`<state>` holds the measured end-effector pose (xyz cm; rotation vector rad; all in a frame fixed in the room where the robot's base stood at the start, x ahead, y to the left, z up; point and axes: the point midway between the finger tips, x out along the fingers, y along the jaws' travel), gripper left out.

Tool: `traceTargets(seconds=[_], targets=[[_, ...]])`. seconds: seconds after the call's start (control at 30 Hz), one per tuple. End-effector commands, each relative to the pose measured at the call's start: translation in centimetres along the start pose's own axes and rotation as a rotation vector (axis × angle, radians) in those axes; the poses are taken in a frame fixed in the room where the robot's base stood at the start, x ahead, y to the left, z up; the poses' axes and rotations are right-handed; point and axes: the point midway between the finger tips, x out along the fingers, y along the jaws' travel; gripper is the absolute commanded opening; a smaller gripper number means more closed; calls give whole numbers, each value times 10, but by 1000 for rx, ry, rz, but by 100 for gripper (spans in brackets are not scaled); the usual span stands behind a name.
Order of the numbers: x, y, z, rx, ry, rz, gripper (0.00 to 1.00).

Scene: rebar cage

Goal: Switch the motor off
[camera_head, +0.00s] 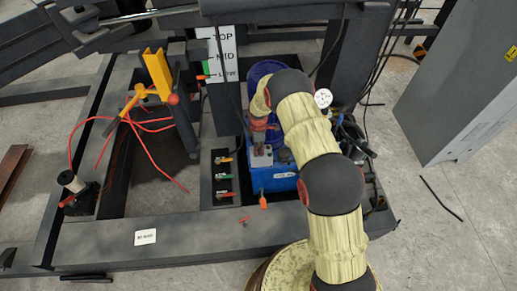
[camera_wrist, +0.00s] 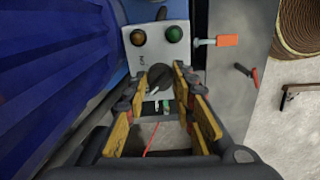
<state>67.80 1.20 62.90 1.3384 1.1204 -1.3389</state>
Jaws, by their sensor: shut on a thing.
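The blue ribbed motor (camera_head: 265,70) stands behind my arm; its ribbed side fills the left of the wrist view (camera_wrist: 45,75). A grey switch panel (camera_wrist: 146,52) beside it carries a dark red round button or lamp (camera_wrist: 137,37), a green one (camera_wrist: 174,34) and a black rotary knob (camera_wrist: 159,79). My gripper (camera_wrist: 168,82) has its yellow-padded fingers closed around the knob. In the head view my gripper (camera_head: 262,125) reaches down to the panel (camera_head: 261,157). The fingers partly hide the knob, and its exact setting is hard to read.
Several small coloured valve handles (camera_head: 224,177) sit left of the blue unit (camera_head: 275,180). A pressure gauge (camera_head: 323,98) and dark hoses are to the right. A TOP/MID/LOW scale (camera_head: 222,55) stands behind. A grey cabinet (camera_head: 460,90) is at the far right, with open floor before it.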

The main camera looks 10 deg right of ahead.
Motion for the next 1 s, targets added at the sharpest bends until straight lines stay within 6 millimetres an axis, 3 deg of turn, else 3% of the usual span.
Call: traceTargets(seconds=[0.7,0.73,1.0], targets=[[0,0,0,-71,0,-1,0],[0,0,0,-70,0,-1,27],[0,0,0,-70,0,0,43]])
